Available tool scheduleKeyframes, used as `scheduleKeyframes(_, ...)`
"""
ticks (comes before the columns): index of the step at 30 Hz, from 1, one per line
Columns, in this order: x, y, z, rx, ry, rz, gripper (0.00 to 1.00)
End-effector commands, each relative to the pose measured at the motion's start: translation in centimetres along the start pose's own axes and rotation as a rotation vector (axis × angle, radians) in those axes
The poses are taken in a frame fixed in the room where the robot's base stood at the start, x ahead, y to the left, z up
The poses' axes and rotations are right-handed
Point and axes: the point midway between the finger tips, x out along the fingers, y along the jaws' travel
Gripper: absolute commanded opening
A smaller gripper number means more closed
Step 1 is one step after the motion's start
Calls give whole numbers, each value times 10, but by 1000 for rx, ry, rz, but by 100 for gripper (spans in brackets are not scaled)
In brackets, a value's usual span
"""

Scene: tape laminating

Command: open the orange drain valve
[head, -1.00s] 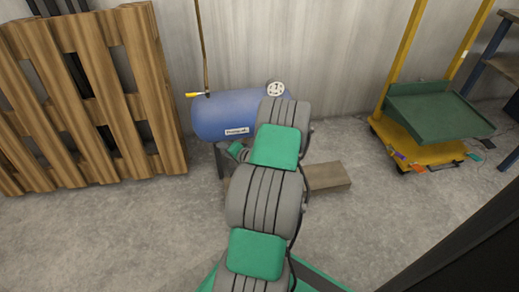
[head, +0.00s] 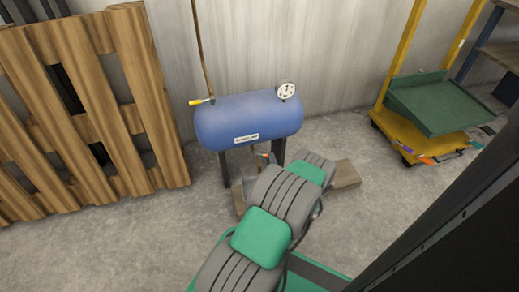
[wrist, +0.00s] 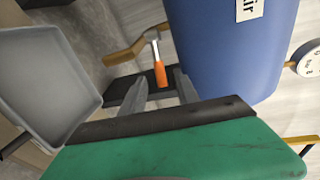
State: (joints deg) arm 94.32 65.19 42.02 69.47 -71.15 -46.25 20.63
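The blue air tank (head: 250,120) stands on dark legs against the wall, and it fills the upper right of the wrist view (wrist: 230,45). The orange drain valve (wrist: 160,74) shows in the wrist view below the tank, its orange lever on a grey metal stem. In the head view the orange valve (head: 262,155) is a small spot under the tank. My gripper (wrist: 160,86) is open, its two grey fingers apart and pointing toward the orange lever. The lever appears between the fingertips in the picture; I see no clear contact. My arm hides the gripper in the head view.
A grey tray (wrist: 40,80) lies left in the wrist view. A yellow-handled valve (head: 200,101) and a gauge (head: 286,91) are on the tank. A wooden pallet (head: 120,75) leans at left; a yellow cart (head: 410,140) stands at right. Floor between is mostly clear.

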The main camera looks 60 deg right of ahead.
Motion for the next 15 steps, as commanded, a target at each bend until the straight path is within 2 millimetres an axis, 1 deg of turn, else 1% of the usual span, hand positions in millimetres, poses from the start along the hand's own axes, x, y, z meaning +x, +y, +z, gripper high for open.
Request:
scheduleKeyframes(9,58,2,0,-5,-2,-4,37)
scheduleKeyframes(12,69,2,0,-4,-2,-2,37)
scheduleKeyframes(15,74,0,0,-3,-1,-1,37)
